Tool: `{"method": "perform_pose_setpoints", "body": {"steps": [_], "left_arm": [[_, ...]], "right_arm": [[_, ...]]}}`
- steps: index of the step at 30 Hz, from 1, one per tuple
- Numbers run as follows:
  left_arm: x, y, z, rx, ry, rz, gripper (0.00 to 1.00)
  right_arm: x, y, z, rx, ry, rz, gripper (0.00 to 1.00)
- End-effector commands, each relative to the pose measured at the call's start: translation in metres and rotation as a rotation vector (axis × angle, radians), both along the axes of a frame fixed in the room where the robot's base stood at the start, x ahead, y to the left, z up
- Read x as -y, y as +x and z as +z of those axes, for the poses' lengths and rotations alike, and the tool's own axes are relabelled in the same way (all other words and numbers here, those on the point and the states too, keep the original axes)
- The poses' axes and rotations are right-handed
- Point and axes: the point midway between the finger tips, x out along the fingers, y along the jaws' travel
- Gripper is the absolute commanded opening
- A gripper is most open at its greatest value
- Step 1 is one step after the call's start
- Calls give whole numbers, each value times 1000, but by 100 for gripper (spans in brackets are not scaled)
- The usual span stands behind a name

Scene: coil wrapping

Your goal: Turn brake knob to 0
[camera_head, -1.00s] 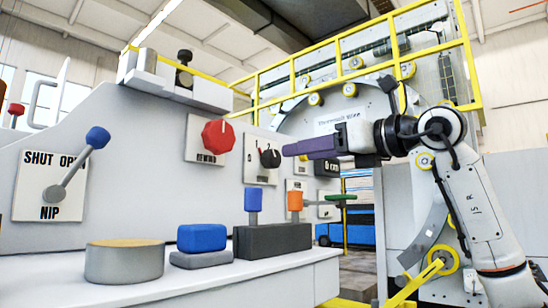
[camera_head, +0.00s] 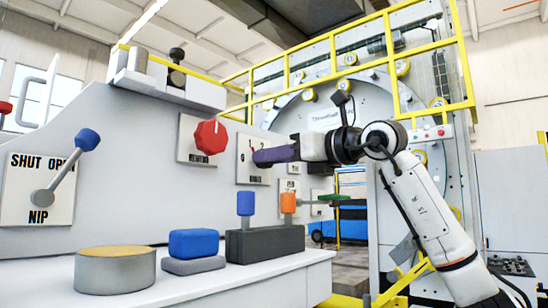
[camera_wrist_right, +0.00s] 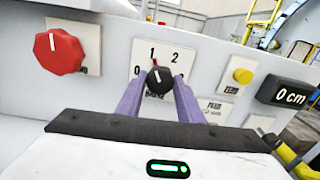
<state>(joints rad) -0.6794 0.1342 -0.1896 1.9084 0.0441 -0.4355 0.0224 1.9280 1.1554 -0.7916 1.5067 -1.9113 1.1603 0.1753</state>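The black brake knob (camera_wrist_right: 158,77) is on a white plate (camera_wrist_right: 178,52) marked 0, 1 and 2 in the right wrist view. A small red mark shows just above it near the 1; the word below is partly hidden. My right gripper (camera_wrist_right: 160,80) faces the plate, its two purple fingers apart on either side of the knob. Whether they touch it is hard to tell. In the head view the right gripper (camera_head: 258,156) is at the plate (camera_head: 247,174) and covers the knob. My left gripper is not in view.
A red knob (camera_head: 211,137) is left of the brake plate. A yellow button (camera_wrist_right: 243,75) and a 0 cm display (camera_wrist_right: 287,92) are to its right. Below stand blue (camera_head: 245,203) and orange (camera_head: 289,203) controls on a dark block (camera_head: 265,243). A NIP lever (camera_head: 66,172) is at left.

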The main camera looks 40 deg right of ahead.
Motion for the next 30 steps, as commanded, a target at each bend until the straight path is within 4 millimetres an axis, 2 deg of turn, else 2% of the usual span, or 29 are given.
{"method": "perform_pose_setpoints", "body": {"steps": [8,14,30], "left_arm": [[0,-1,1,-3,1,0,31],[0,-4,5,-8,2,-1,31],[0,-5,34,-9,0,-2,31]], "right_arm": [[0,0,0,1,-14,-1,11],[0,0,1,6,-89,-1,11],[0,0,0,43,-555,0,11]]}}
